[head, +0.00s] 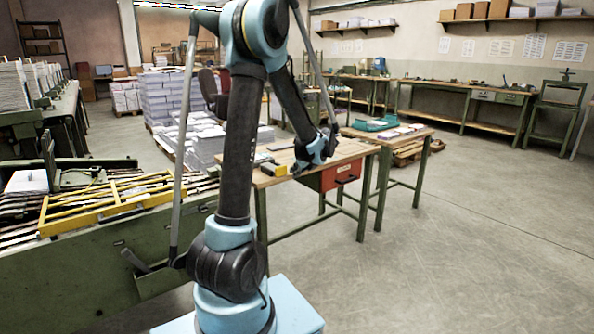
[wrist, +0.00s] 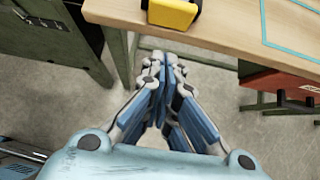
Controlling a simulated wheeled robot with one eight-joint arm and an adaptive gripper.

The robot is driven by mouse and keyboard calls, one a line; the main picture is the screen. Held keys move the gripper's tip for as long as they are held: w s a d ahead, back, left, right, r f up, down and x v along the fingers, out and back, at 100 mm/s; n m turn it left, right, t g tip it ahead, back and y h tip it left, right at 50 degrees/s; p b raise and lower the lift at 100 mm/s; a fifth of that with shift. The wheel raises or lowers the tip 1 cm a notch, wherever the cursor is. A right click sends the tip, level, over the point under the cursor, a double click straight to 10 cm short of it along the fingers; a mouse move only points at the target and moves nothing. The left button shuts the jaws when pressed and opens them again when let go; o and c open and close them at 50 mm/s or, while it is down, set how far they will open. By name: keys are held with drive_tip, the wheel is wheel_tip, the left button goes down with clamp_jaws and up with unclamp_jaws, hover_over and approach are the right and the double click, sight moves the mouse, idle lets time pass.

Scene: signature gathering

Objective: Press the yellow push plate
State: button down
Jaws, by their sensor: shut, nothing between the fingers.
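The yellow push plate (head: 280,170) is on a small dark-backed block at the near edge of the wooden table (head: 343,148). It shows at the top of the wrist view (wrist: 174,13), cut off by the frame edge. My gripper (head: 298,171) is shut and empty, close to the right of the plate in the head view. In the wrist view my gripper's fingertips (wrist: 164,60) are together, below the plate in the picture and apart from it, with floor visible behind them. The head view does not show clearly how far the fingertips are from the plate.
A red drawer (head: 341,175) with a dark handle hangs under the table, right of my gripper. A green machine (head: 120,255) bearing a yellow frame (head: 100,207) stands at left. Paper stacks (head: 205,135) stand behind. Open floor (head: 470,250) lies at right.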

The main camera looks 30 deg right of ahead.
drive_tip(key=w+f, duration=0.1)
drive_tip(key=w, duration=0.3)
drive_tip(key=w+f, duration=0.1)
drive_tip(key=w, duration=0.1)
drive_tip(key=shift+w+a+f, duration=0.25)
drive_tip(key=shift+a+f, duration=0.05)
drive_tip(key=shift+d, duration=0.1)
